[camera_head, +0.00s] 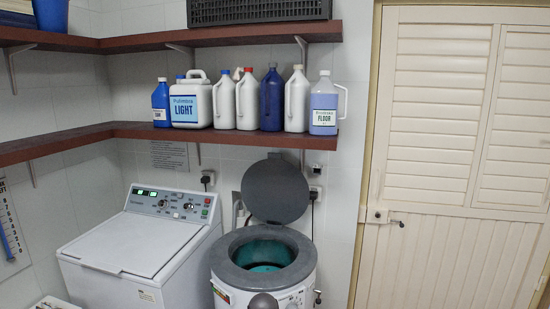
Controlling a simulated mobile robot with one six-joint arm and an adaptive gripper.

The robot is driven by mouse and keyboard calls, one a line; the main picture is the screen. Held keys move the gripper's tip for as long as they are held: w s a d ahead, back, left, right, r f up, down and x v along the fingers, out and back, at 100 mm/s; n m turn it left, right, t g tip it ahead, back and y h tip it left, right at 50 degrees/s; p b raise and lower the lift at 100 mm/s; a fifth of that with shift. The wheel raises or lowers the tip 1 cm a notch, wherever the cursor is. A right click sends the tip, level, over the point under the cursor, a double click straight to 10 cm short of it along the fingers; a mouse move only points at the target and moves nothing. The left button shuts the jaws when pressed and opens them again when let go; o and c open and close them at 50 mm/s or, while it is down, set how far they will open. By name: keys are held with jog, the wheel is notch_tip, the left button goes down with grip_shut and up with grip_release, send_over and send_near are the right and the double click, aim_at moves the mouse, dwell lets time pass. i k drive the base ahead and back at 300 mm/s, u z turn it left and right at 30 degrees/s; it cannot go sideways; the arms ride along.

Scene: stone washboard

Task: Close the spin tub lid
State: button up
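The spin tub (225,262) is a white round machine with a grey top ring, at the lower middle of the head view. Its round dark grey lid (275,191) stands open, raised at the back of the tub and leaning near the wall. The tub's opening (264,253) is uncovered and shows a teal inside. A dark grey rounded part shows at the bottom edge in front of the tub; I cannot tell what it is. No gripper fingers can be made out.
A white washing machine (130,245) with its top shut stands left of the tub. A brown shelf (240,137) with several bottles runs above the lid. A cream louvred door (450,150) is at the right. Wall sockets and cables are beside the lid.

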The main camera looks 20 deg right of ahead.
aim_at(274, 191)
jog(key=z, duration=0.05)
jog(key=i, duration=1)
jog(key=u, duration=0.05)
